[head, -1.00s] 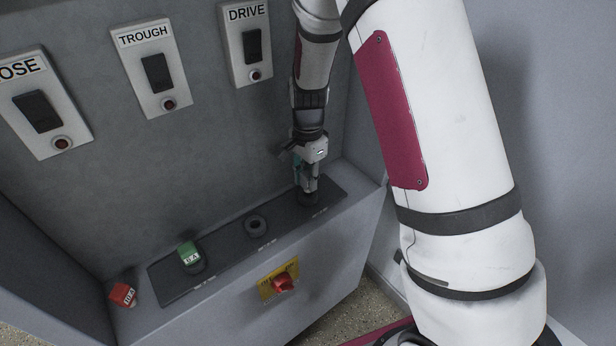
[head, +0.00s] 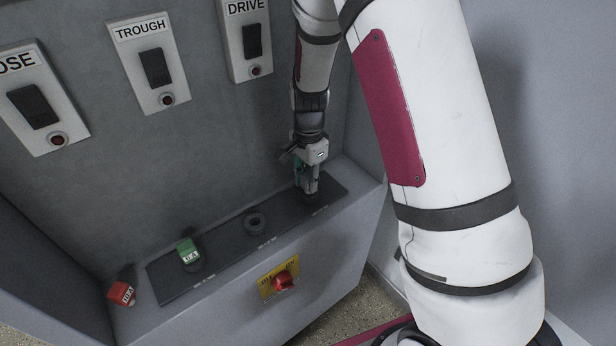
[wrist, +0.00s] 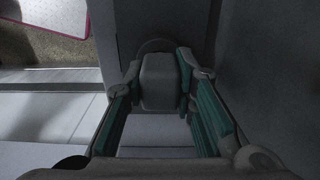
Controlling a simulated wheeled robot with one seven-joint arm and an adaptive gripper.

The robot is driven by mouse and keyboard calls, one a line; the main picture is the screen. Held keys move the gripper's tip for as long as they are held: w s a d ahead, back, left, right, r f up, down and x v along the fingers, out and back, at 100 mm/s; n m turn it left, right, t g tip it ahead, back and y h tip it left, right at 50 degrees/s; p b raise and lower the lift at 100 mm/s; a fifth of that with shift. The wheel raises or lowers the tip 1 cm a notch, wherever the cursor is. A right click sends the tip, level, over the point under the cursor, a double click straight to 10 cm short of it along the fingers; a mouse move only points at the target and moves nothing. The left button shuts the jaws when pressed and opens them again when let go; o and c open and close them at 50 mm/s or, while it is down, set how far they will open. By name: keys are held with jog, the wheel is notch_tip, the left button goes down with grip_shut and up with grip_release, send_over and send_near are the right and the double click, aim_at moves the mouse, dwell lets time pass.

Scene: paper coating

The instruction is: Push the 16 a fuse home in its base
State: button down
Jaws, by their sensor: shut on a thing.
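My gripper (head: 309,196) points down over the right end of the dark base strip (head: 225,254). In the wrist view my gripper (wrist: 158,95) has its teal-padded fingers on either side of a grey block (wrist: 160,78), which I take for the 16 A fuse; no marking on it is readable. Part of a round base rim (wrist: 155,45) shows just beyond the block. In the head view the fingers hide the block and most of that right base. I cannot tell how deep the block sits in it.
An empty round base (head: 255,223) is mid-strip. A green fuse (head: 188,252) stands at the strip's left base, and a red fuse (head: 122,293) lies left of the strip. A red rotary switch (head: 284,282) on a yellow plate is on the front face. Labelled switches (head: 155,66) line the back wall.

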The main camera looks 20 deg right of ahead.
jog(key=shift+f, duration=0.7)
jog(key=c, duration=1.2)
grip_release()
jog(key=shift+c, duration=0.2)
notch_tip(320, 180, up, 11)
jog(key=shift+r, duration=0.5)
